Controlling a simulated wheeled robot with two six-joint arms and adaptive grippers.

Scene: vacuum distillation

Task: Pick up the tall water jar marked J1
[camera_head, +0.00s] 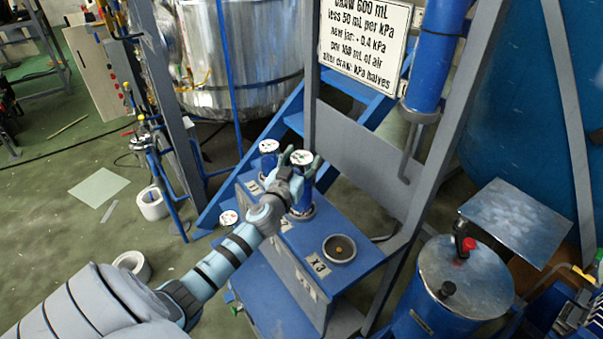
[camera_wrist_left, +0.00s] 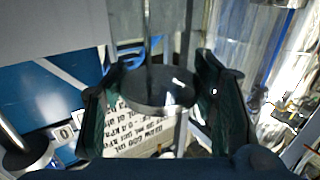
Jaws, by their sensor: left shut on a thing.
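My left gripper (camera_head: 300,160) is shut on a blue jar (camera_head: 304,196) with a white, dark-marked top, above the blue box (camera_head: 354,268). Whether the jar's base touches the box is not clear. In the left wrist view, the gripper (camera_wrist_left: 158,95) has its dark fingers on either side of a dark round-ended thing (camera_wrist_left: 155,92). A second white-topped blue jar (camera_head: 268,147) stands just behind and left. Another white round top (camera_head: 228,217) shows at the box's left. I cannot read J1 on any jar. My right gripper is not in view.
A dark round fixture (camera_head: 339,248) lies by the X3 mark on the box. A grey frame post (camera_head: 420,190) rises close to its right. A sign (camera_head: 364,45) hangs behind. A lidded blue vessel (camera_head: 466,275) stands at right; open green floor (camera_head: 60,215) lies at left.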

